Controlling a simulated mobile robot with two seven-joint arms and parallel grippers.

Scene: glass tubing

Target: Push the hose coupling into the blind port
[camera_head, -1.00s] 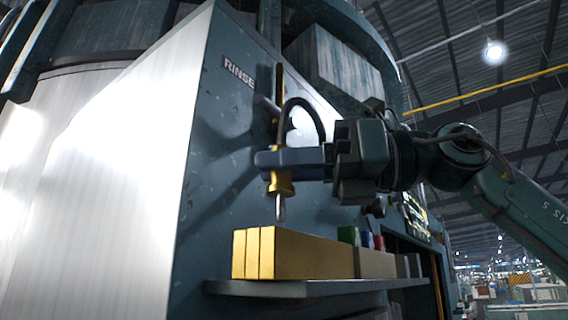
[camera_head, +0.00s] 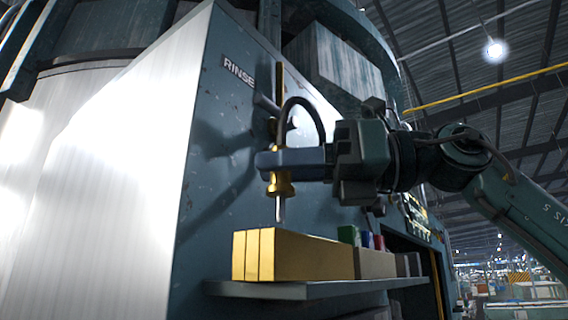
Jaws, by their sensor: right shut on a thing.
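My right gripper (camera_head: 291,160) comes in from the right and is shut on the hose coupling (camera_head: 281,186), a brass-coloured piece. The coupling hangs upright below the fingers with a thin metal tip pointing down. A dark hose (camera_head: 304,103) loops above the gripper. The coupling is in front of the blue-grey panel marked RINSE (camera_head: 239,73). A dark fitting (camera_head: 266,104) shows on the panel just above the gripper, partly hidden by the hose; I cannot tell whether it is the blind port. My left gripper is not in view.
A narrow shelf (camera_head: 300,291) juts from the panel below the coupling. On it stand yellow boxes (camera_head: 300,256), a brown box (camera_head: 375,264) and small green, blue and red items behind. The coupling's tip is close above the yellow boxes in the picture. A bright metal wall (camera_head: 100,190) fills the left.

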